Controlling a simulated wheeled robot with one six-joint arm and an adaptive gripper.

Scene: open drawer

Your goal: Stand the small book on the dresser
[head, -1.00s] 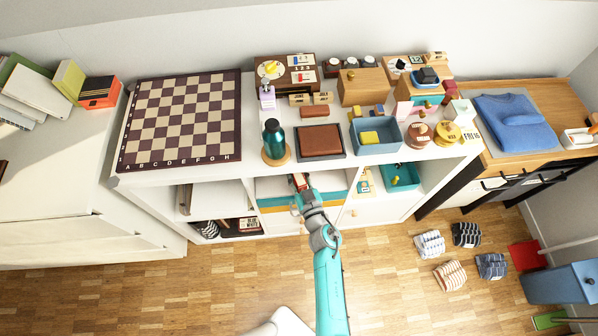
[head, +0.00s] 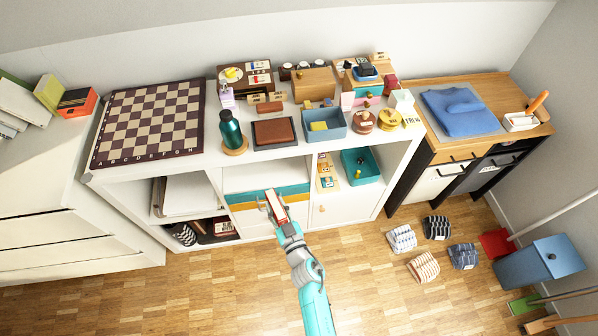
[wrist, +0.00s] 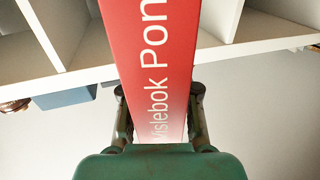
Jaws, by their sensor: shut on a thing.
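The small book is red with white lettering on its spine; it fills the middle of the wrist view (wrist: 155,60). My gripper (wrist: 160,120) is shut on it, one finger on each side. In the head view, my gripper (head: 272,207) holds the book (head: 280,212) in front of the white shelf unit, by its teal and yellow drawer front. The white dresser (head: 60,225) with drawers stands at the far left. Its top carries leaning white and green books (head: 22,103), a yellow box-like item (head: 49,92) and an orange-and-black one (head: 77,102).
The white shelf unit (head: 170,168) bears a chessboard (head: 150,120), a green bottle (head: 230,130), a brown pad (head: 274,131) and a blue tray (head: 324,125). Folded cloths (head: 423,266) and a blue bin (head: 538,270) are on the floor at right. The floor in front is mostly clear.

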